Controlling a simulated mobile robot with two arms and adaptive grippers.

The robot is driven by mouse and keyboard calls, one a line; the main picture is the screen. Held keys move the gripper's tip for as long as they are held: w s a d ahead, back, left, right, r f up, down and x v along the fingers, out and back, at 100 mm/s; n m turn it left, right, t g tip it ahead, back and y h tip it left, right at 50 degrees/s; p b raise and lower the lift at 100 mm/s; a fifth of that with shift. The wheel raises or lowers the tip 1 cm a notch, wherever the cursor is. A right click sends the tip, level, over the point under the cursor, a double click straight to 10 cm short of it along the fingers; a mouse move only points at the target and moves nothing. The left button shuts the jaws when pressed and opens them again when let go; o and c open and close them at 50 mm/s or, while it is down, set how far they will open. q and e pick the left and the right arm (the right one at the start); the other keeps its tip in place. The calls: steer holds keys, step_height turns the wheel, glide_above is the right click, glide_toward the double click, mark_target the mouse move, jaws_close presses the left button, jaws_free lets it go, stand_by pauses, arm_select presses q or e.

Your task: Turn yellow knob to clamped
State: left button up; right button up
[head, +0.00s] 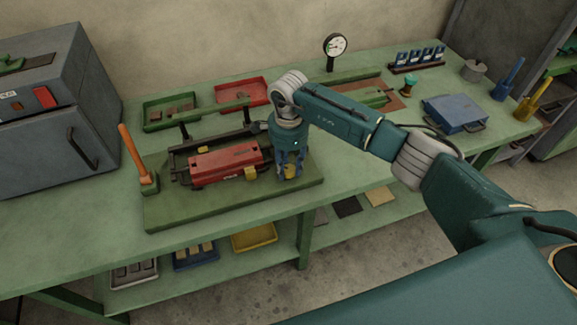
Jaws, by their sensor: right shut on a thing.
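My right gripper (290,172) points down at the right end of the fixture on the green base plate (220,207). Its fingers are shut on the yellow knob (282,173), which they mostly hide. Its turned position cannot be read. A red block (225,163) lies in the dark fixture just left of the gripper. A small yellow piece (250,173) shows at the block's front right, apart from the fingers. My left gripper is not in view.
An orange-handled lever (132,146) stands at the plate's left. Behind are a green tray (147,122), a red tray (222,106) and a dial gauge (335,45). A grey cabinet (40,145) stands left. A blue box (455,112) sits right. Bench front right of the plate is clear.

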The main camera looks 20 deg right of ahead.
mark_target(289, 169)
steer(key=m+b, duration=0.2)
steer(key=m, duration=0.1)
steer(key=shift+d+f, duration=0.1)
steer(key=shift+d, duration=0.05)
steer(key=m+b, duration=0.2)
steer(key=m, duration=0.3)
steer(key=m+b, duration=0.1)
steer(key=m, duration=0.3)
steer(key=shift+m+b, duration=0.3)
steer(key=shift+b, duration=0.1)
steer(key=m+b, duration=0.1)
steer(key=m, duration=0.3)
steer(key=shift+m, duration=0.4)
steer(key=o, duration=1.1)
steer(key=shift+o, duration=0.2)
steer(key=shift+r, duration=0.2)
step_height(289, 169, up, 12)
